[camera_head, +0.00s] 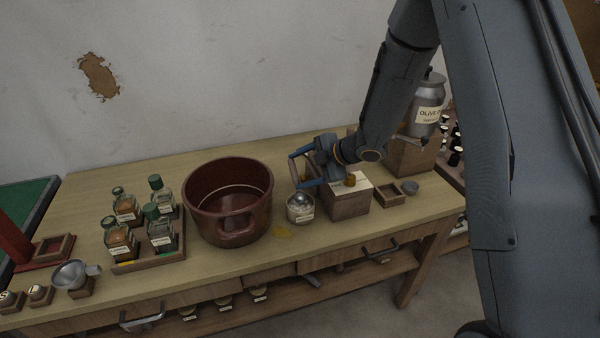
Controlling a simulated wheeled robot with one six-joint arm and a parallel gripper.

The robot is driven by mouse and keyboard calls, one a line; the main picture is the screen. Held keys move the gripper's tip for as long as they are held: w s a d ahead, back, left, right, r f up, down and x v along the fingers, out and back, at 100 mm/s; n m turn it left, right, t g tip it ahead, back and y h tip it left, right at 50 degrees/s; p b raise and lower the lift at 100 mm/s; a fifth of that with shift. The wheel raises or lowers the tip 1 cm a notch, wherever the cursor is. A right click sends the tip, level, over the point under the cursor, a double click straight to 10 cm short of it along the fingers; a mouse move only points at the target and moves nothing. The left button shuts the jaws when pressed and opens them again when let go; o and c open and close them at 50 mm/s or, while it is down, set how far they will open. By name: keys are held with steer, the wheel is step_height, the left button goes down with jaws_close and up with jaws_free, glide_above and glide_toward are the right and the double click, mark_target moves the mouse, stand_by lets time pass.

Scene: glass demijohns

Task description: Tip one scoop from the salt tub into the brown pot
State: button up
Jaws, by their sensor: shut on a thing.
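The large brown pot (205,214) stands open on the wooden table, left of my gripper, with its inside showing. A small labelled glass tub (295,216) stands just right of the pot; I take it for the salt tub, but its label is too small to read. A round metal scoop bowl (299,198) shows at the tub's mouth. My gripper (295,169) is above the tub, shut on the scoop's upright brownish handle. Whether the scoop bowl touches the contents, or holds any, I cannot tell.
A wooden box (349,205) stands close right of the tub. A wooden tray (150,262) with several green-stoppered bottles sits left of the pot. A metal funnel (71,274) is at the front left. A metal can (428,100) stands on a block at the right.

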steer(key=shift+n+t, duration=0.3)
steer(key=shift+t, duration=0.3)
steer(key=shift+s+d+f+b, duration=0.1)
steer(key=shift+s+f+b, duration=0.1)
steer(key=shift+f+b, duration=0.75)
steer(key=shift+s+d+f+b, duration=0.15)
steer(key=shift+f+b, duration=0.25)
steer(key=shift+b, duration=0.9)
steer(key=shift+s+a+f+b, duration=0.1)
steer(key=shift+s+f+b, duration=0.1)
steer(key=shift+f+b, duration=0.75)
steer(key=shift+r, duration=0.4)
steer(key=w+r+m+g+h+p, duration=0.1)
steer(key=w+r+g+p, duration=0.2)
steer(key=p, duration=1)
steer(key=shift+w+a+r+g, duration=0.15)
steer(key=shift+a+r+g, duration=0.25)
steer(key=shift+r, duration=1.25)
